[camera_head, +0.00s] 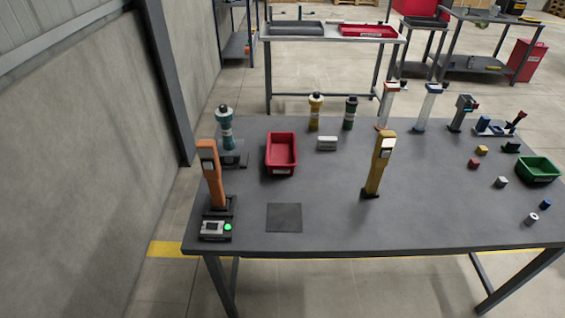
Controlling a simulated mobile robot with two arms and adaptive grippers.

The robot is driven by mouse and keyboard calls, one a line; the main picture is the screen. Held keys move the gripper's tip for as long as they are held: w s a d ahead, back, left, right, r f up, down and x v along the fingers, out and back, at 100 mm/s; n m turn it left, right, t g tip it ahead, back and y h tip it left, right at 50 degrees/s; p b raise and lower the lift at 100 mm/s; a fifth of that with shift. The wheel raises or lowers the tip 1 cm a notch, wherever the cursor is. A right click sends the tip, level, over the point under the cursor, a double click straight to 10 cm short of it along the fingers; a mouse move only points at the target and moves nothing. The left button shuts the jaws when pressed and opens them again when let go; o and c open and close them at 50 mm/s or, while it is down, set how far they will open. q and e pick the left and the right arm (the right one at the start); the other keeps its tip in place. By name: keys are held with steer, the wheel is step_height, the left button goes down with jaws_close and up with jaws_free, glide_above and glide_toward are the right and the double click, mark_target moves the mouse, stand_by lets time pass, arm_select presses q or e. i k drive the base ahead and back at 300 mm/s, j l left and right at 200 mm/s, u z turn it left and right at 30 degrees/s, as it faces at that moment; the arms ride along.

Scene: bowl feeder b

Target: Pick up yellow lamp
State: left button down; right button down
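Two yellow things stand upright on the dark grey table (330,225), and I cannot tell for sure which is the yellow lamp. One is a tall yellow handheld-shaped body (378,165) with a pale panel near its top, on a small dark base right of centre. The other is a shorter yellow cylinder (315,113) with a dark top and pale bands, at the back of the table. Nothing holds or touches either one. Neither of my grippers is in view.
An orange upright device (212,178) and a teal cylinder (224,128) stand at the left. A green cylinder (350,113) is beside the yellow one. A red bin (281,167) is left of centre, a green bin (540,180) far right among small blocks. The front middle is clear.

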mark_target(386, 139)
steer(key=k+l+u, duration=0.1)
steer(key=l, duration=0.25)
steer(key=k+l+u, duration=0.15)
steer(key=l, duration=0.25)
steer(key=k+l+u, duration=0.1)
steer(key=l, duration=0.2)
steer(key=k+l+u, duration=0.1)
steer(key=l, duration=0.25)
steer(key=k, duration=0.1)
